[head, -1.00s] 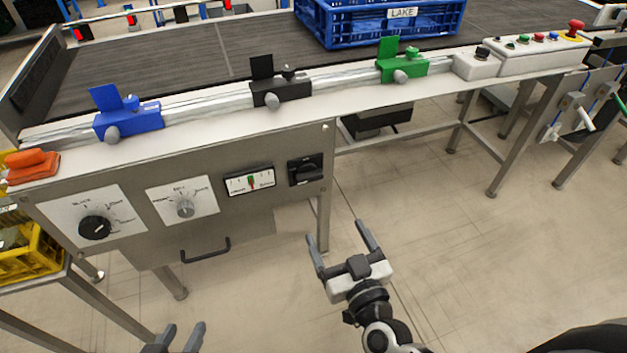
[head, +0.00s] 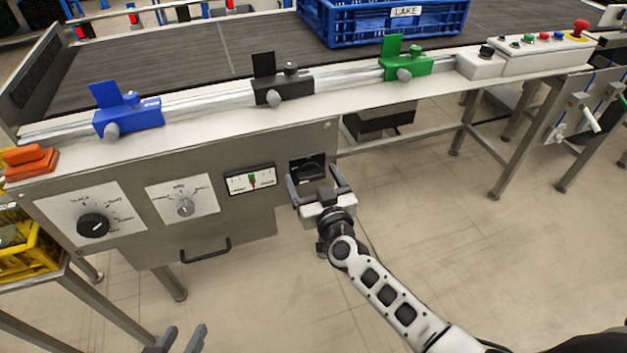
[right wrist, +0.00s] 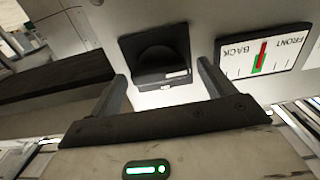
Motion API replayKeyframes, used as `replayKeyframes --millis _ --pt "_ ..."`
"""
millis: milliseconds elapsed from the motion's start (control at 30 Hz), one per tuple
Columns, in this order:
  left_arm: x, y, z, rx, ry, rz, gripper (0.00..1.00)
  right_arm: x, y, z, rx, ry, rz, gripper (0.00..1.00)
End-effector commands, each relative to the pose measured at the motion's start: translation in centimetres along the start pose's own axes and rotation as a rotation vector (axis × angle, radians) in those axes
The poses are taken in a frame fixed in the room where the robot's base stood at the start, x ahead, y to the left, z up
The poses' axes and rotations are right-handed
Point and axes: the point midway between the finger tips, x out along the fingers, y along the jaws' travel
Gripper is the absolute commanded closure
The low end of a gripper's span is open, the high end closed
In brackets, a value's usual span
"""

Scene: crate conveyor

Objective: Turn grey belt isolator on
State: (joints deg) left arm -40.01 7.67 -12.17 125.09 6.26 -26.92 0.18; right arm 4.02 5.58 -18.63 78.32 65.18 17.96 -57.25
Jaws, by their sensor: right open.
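The belt isolator (head: 308,166) is a dark square switch with a rotary knob at the right end of the grey front panel. In the right wrist view the isolator (right wrist: 156,52) is upside down, with a pale label strip; its knob setting is too dark to read. My right gripper (head: 314,177) is open and empty, with its fingers pointing at the isolator from just in front and below, one towards each side. I cannot tell whether they touch it. My left gripper (head: 187,334) is at the bottom edge, its fingers apart and empty, well away from the panel.
Left of the isolator are a front/back gauge (head: 250,180), a grey dial (head: 185,207) and a black dial (head: 93,225). A handle (head: 206,251) sticks out below. A rail above carries blue (head: 128,115), black (head: 283,89) and green (head: 405,66) stops. A blue crate (head: 385,26) stands on the belt.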

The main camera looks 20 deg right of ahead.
Motion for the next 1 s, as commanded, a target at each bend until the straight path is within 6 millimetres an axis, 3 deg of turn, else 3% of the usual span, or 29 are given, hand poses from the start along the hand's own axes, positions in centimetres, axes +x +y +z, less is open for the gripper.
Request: replayKeyframes --millis 267,400,433,767,1000 --pt "-0.12 0.04 -0.34 -0.001 0.007 0.000 0.63 0.07 -0.03 0.02 0.000 -0.001 0.000 0.21" --pt "-0.11 0.03 -0.33 0.000 0.007 0.000 0.63 0.06 -0.02 0.02 0.000 -0.001 0.000 0.60" --pt "-0.11 0.03 -0.33 0.000 0.007 0.000 0.63 0.05 -0.02 0.02 0.000 -0.001 0.000 0.63" --pt "0.07 -0.04 -0.17 0.001 0.004 -0.001 0.63 0.04 0.00 0.02 0.032 -0.001 0.000 0.63" --pt "0.13 -0.06 -0.19 0.002 0.004 -0.002 0.63 0.03 0.01 0.03 0.162 -0.001 0.000 0.63"
